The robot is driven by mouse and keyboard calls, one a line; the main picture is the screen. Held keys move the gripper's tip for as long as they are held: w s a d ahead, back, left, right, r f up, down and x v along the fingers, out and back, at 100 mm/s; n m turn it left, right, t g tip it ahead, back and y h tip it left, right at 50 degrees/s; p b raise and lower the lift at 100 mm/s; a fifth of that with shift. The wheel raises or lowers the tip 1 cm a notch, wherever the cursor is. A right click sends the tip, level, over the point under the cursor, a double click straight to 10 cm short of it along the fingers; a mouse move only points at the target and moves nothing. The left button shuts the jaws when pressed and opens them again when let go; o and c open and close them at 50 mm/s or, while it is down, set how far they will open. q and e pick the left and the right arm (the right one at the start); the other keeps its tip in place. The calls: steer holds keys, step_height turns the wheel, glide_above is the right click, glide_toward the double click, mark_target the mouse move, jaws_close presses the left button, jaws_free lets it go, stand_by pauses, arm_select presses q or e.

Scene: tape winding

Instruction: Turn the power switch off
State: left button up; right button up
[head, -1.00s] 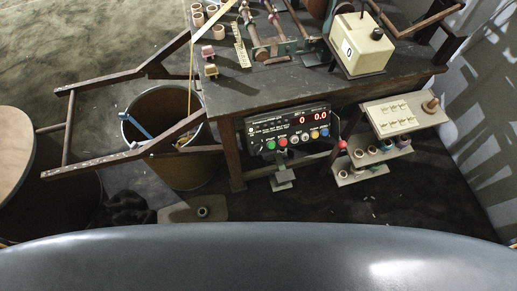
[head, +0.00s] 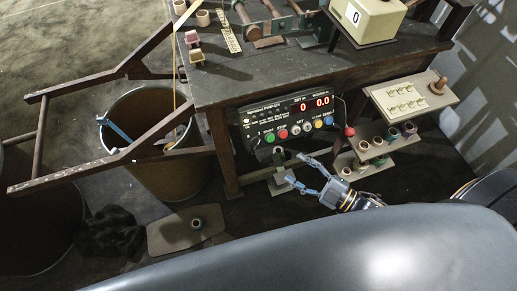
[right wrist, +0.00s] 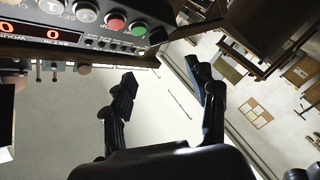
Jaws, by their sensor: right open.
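The control panel (head: 288,118) is a black box under the front of the workbench, with lit red digits and a row of coloured buttons. It also shows upside down at the top left of the right wrist view (right wrist: 75,25). The power switch cannot be made out clearly; small dark controls sit around the panel's left end. My right gripper (head: 298,169) is open and empty, in front of and below the panel, with its fingers pointing left. In the right wrist view its two fingers (right wrist: 163,92) are spread apart, clear of the panel. My left gripper is out of view.
The workbench top (head: 240,82) overhangs the panel. A stepped shelf with rolls and a switch plate (head: 405,100) stands to the right. A bin (head: 150,110) and wooden frame stand left. A flat plate (head: 180,232) lies on the floor.

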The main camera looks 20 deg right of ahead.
mark_target(256, 143)
steer(key=x, duration=1.2)
steer(key=shift+w+p, duration=0.2)
steer(key=shift+p, duration=0.15)
steer(key=shift+a, duration=0.1)
steer(key=c, duration=1.1)
